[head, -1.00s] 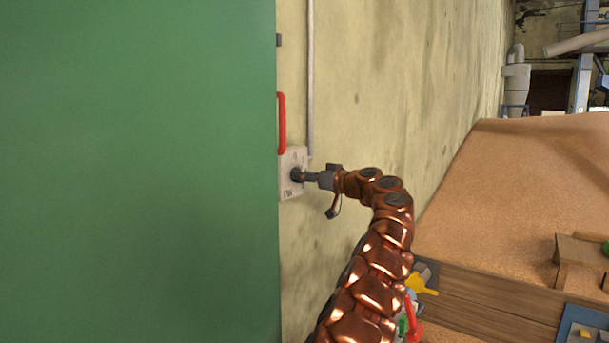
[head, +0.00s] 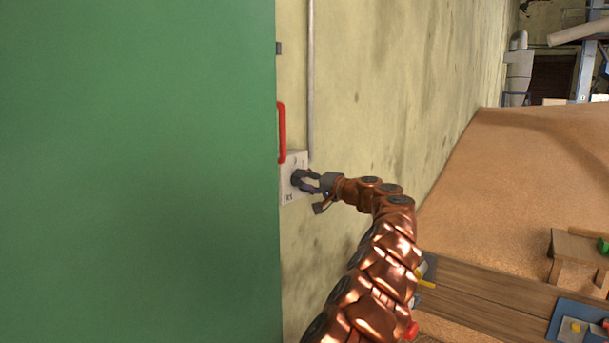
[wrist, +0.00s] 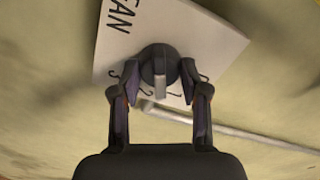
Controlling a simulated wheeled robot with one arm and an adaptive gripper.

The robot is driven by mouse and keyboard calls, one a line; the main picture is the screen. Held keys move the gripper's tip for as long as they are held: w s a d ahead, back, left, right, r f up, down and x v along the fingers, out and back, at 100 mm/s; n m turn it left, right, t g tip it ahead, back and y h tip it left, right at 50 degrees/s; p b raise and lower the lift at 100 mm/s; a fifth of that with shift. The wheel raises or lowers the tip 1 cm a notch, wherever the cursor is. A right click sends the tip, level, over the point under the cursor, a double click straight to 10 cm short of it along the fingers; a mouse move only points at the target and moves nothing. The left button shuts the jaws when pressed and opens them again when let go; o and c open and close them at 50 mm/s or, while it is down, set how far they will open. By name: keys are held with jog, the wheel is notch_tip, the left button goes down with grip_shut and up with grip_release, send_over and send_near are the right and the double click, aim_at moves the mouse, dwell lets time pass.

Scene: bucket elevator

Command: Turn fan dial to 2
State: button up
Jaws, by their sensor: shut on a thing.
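The fan dial (wrist: 157,58) is a dark round knob with a light pointer bar, on a pale plate (wrist: 215,45) lettered FAN. In the wrist view the pointer points down, between the marks 2 and 1; a 3 shows to the left. My gripper (wrist: 160,75) has one finger on each side of the knob and is shut on it. In the head view my gripper (head: 300,180) reaches left to the plate (head: 291,160) on the wall, and its fingers hide much of the knob.
A large green panel (head: 140,170) with a red handle (head: 282,132) fills the left, close beside the plate. A grey pipe (head: 311,80) runs up the wall above it. A wooden bench (head: 490,295) with a blue tray (head: 562,315) stands lower right. Open brown floor (head: 520,180) lies right.

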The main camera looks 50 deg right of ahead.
jog(key=m+p, duration=0.3)
jog(key=m, duration=0.1)
jog(key=shift+r+m, duration=0.1)
jog(key=shift+m, duration=0.3)
dwell(0.4)
jog(key=o, duration=1.2)
jog(key=shift+c, duration=0.2)
jog(key=s+d, duration=0.1)
jog(key=s, duration=1.1)
